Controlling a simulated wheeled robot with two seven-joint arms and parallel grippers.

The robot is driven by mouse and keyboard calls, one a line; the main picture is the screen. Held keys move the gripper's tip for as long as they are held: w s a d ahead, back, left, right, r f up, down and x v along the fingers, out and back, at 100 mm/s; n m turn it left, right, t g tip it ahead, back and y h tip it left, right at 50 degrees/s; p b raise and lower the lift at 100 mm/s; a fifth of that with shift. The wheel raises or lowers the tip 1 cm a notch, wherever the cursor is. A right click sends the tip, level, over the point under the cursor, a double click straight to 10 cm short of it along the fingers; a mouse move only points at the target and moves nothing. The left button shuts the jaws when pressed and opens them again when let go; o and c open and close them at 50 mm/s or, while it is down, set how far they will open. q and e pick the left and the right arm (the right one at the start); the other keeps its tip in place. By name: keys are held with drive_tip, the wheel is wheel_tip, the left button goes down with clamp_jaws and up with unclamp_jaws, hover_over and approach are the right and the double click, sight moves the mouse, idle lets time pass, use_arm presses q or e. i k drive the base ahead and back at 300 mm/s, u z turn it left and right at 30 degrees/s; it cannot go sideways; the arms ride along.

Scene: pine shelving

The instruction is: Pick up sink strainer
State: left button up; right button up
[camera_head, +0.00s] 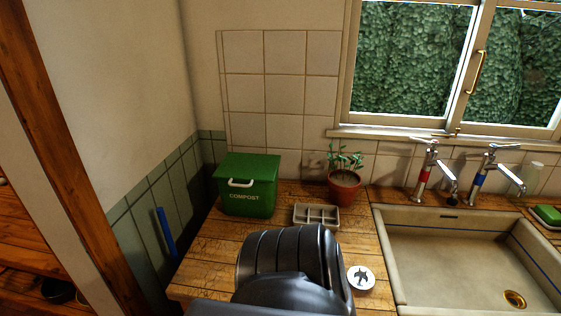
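A small round white disc with a dark star-shaped middle (361,278) lies flat on the wooden counter, left of the sink; it looks like the sink strainer. A black rounded arm link of mine stands just left of it and hides part of the counter. I cannot tell whether the link touches the disc. A brass-coloured round drain fitting (514,299) sits in the sink floor at the lower right. Neither of my grippers shows in this view.
The counter (205,262) holds a green compost bin (249,187), a pale divided tray (316,215) and a potted plant (344,186). The sink (450,250) is at the right, with two taps behind it (424,172). A green sponge-like block (546,214) lies at the far right.

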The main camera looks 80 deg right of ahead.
sight(361, 277)
drive_tip(key=u, duration=0.05)
drive_tip(key=i, duration=1)
drive_tip(key=z, duration=3.25)
